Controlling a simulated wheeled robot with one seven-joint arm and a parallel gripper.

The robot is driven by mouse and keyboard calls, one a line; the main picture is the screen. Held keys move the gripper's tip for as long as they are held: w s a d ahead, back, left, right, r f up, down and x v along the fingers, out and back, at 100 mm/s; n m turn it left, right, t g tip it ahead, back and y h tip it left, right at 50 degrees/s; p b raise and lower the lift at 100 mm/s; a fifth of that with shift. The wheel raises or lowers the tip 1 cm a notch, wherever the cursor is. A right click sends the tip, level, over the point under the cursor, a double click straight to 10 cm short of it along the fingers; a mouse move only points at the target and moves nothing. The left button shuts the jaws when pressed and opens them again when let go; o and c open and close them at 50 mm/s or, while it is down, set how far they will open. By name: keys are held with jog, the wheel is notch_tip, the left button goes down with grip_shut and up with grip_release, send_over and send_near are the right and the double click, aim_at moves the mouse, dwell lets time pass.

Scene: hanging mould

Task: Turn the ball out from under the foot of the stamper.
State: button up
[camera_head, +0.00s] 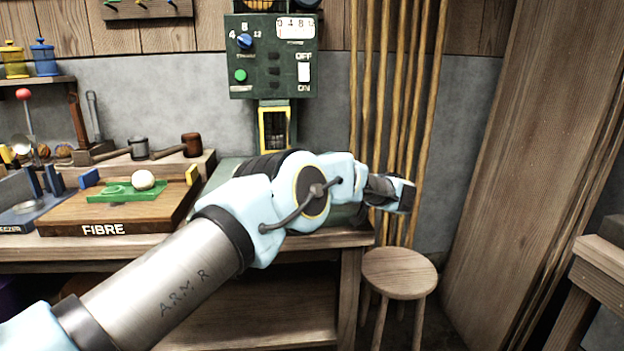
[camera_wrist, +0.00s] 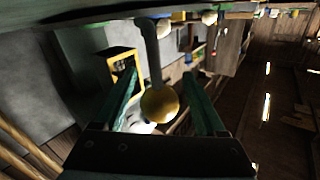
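A pale ball (camera_head: 143,180) sits on a green plate (camera_head: 125,192) on the wooden board marked FIBRE, at the left of the bench in the head view. I cannot make out the stamper's foot. In the wrist view a yellow ball (camera_wrist: 159,104) is at the end of a bent grey rod (camera_wrist: 154,55). It appears between the two green fingers of my gripper (camera_wrist: 164,100), with gaps on both sides. The fingers stand apart. A whitish thing (camera_wrist: 138,126) shows partly behind it. In the head view my arm covers the middle of the bench, and my fingers are not clearly seen.
A green control box (camera_head: 272,55) hangs on the wall above a yellow-edged slot (camera_head: 275,128). Wooden poles (camera_head: 403,90) stand behind my wrist. A round stool (camera_head: 399,273) stands below it. Mallets (camera_head: 191,145) and tools lie at the back left.

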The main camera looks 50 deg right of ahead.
jog(key=s+d, duration=0.1)
jog(key=s, duration=0.9)
jog(key=shift+s+d+b, duration=0.3)
jog(key=shift+s+b, duration=0.1)
